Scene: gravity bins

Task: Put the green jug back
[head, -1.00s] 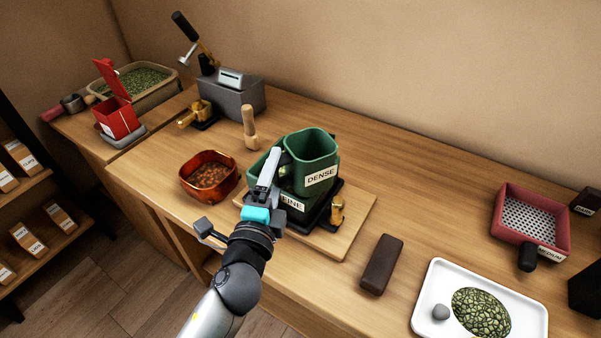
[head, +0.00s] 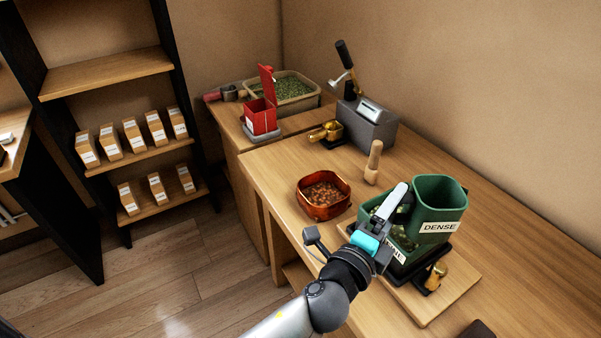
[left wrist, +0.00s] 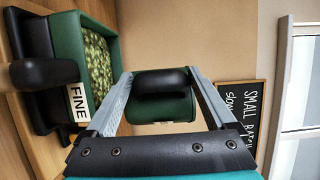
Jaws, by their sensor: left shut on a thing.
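The green jug (head: 440,192), labelled DENSE, is upright with its open top up. My left gripper (head: 398,198) is shut on its black handle. In the left wrist view the jug (left wrist: 160,108) and its dark handle (left wrist: 160,80) lie between the two fingers. A green bin labelled FINE (head: 393,252) holds green pieces and stands on a black base on a wooden board. The jug overlaps the bin's right side in the head view; I cannot tell whether they touch. The bin (left wrist: 62,35) is left of the fingers in the wrist view. My right gripper is out of view.
A copper bowl (head: 323,209) of brown bits and a wooden pestle (head: 373,163) stand left of the bin. A grey device (head: 367,125), a red box (head: 261,117) and a tray of green bits (head: 312,100) are behind. A brass piece (head: 437,277) sits at the bin's front right.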

